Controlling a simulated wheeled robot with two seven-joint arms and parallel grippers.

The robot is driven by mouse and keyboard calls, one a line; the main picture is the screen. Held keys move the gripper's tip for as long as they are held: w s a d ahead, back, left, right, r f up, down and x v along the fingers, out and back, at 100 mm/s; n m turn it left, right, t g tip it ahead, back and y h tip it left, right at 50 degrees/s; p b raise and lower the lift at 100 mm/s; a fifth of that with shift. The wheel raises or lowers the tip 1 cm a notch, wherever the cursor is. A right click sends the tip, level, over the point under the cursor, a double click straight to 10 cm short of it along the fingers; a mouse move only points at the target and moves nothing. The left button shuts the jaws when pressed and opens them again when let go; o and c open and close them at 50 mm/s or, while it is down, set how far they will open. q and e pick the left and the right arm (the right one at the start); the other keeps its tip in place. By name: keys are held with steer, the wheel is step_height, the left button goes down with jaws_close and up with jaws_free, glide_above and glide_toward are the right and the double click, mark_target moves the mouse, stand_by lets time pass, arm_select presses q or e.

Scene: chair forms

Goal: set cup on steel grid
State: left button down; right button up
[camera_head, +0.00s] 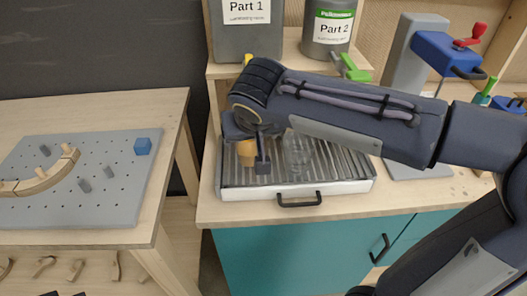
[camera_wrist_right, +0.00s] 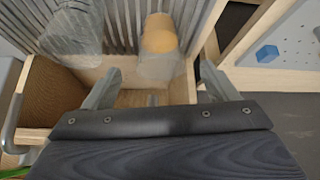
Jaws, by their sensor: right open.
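The steel grid (camera_head: 340,172) is a ribbed metal surface in a pale tray on the workbench; its bars also show in the right wrist view (camera_wrist_right: 118,22). A cup with an orange-tan part (camera_head: 246,152) stands on the grid's left side, partly hidden by my right gripper; it also shows in the right wrist view (camera_wrist_right: 160,35), with a clear lower part. A clear cup (camera_head: 298,152) stands to its right on the grid. My right gripper (camera_head: 262,160) is open and empty beside the orange-tan cup. In the right wrist view, the cup is beyond the spread fingers (camera_wrist_right: 158,85).
Grey containers labelled Part 1 (camera_head: 247,40) and Part 2 (camera_head: 328,30) stand on a shelf above the grid. A separate table at left holds a grey pegboard (camera_head: 110,200) with a blue cube (camera_head: 142,146). A gap separates table and workbench. A blue clamp (camera_head: 440,55) is at upper right.

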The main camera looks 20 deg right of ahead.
steer(key=s+d+f+y, duration=0.1)
steer(key=s+d+f, duration=0.1)
steer(key=s, duration=0.4)
steer(key=s+d+f+y, duration=0.2)
steer(key=s+f, duration=0.3)
steer(key=s, duration=0.2)
steer(key=s+d+f+g+y, duration=0.1)
steer(key=s+d+f, duration=0.1)
steer(key=s, duration=0.5)
steer(key=shift+s+f+m+y, duration=0.3)
steer(key=shift+f+y, duration=0.1)
steer(key=shift+f, duration=0.35)
steer(key=shift+r+p, duration=0.35)
